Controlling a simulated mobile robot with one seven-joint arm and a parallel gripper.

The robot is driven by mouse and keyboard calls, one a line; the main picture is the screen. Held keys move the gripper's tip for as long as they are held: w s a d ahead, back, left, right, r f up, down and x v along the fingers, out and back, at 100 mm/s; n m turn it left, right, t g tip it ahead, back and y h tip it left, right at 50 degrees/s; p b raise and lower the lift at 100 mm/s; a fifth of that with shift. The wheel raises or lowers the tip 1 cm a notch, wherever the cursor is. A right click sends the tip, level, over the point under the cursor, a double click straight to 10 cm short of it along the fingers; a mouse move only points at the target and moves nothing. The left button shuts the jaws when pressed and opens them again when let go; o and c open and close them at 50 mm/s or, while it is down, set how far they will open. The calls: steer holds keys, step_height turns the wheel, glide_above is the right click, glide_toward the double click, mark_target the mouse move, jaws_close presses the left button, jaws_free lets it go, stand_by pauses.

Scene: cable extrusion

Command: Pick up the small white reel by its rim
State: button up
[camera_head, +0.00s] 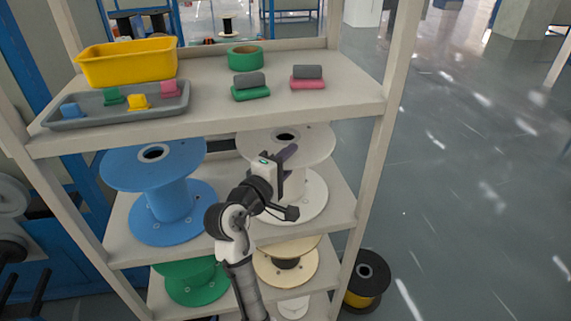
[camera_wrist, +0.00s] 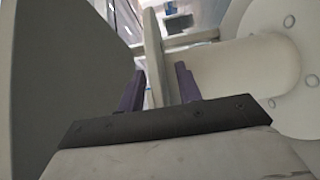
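A white reel (camera_head: 314,190) stands upright on the middle shelf at the right, with one broad flange above and one below. My gripper (camera_head: 287,154) is at the front of its upper flange, and my arm hides part of the reel. In the wrist view the reel's core (camera_wrist: 245,70) and lower flange (camera_wrist: 296,95) show at the right. Its upper flange is seen nearly edge-on, with its rim (camera_wrist: 155,50) between the two dark purple fingers of my gripper (camera_wrist: 160,85). The fingers are apart; whether either touches the rim is unclear.
A blue reel (camera_head: 160,168) stands left of the white one. The top shelf (camera_head: 215,110) is close above, carrying a yellow bin (camera_head: 128,64) and a grey tray (camera_head: 120,105). A shelf post (camera_head: 372,160) is at the right. Green (camera_head: 192,280) and cream (camera_head: 285,265) reels are below.

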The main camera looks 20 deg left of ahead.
steer(key=shift+c, duration=0.3)
jaws_close()
stand_by(1.0)
steer(key=shift+r, duration=0.1)
